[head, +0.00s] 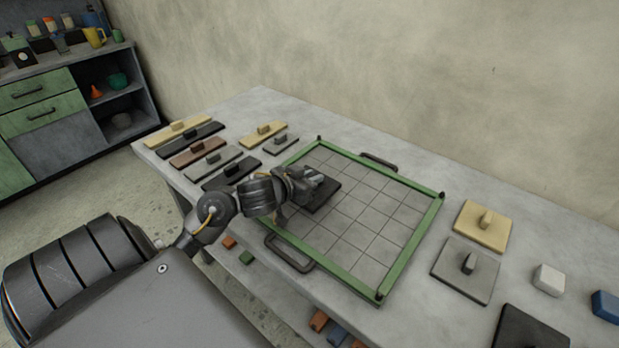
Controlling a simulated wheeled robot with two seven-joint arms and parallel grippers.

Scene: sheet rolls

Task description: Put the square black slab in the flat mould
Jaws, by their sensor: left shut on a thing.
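The flat mould (408,236) is a green square frame with a gridded grey floor and dark handles, lying on the grey table. My left gripper (313,181) is over its left part, shut on a black slab (324,197) that looks roughly square. The gripper hides the slab's knob and part of its top. The slab is inside the frame, apart from the right and front sides; I cannot tell whether it touches the floor. Another black slab (519,332) lies at the lower right, cut off by the picture edge. My right gripper is not in view.
Several long knobbed slabs lie left of the mould, including a black one (219,178). A yellow slab (474,231) and a grey slab (452,277) lie right of it, near a white block (548,280) and a blue block (605,306). The rest of the mould floor is bare.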

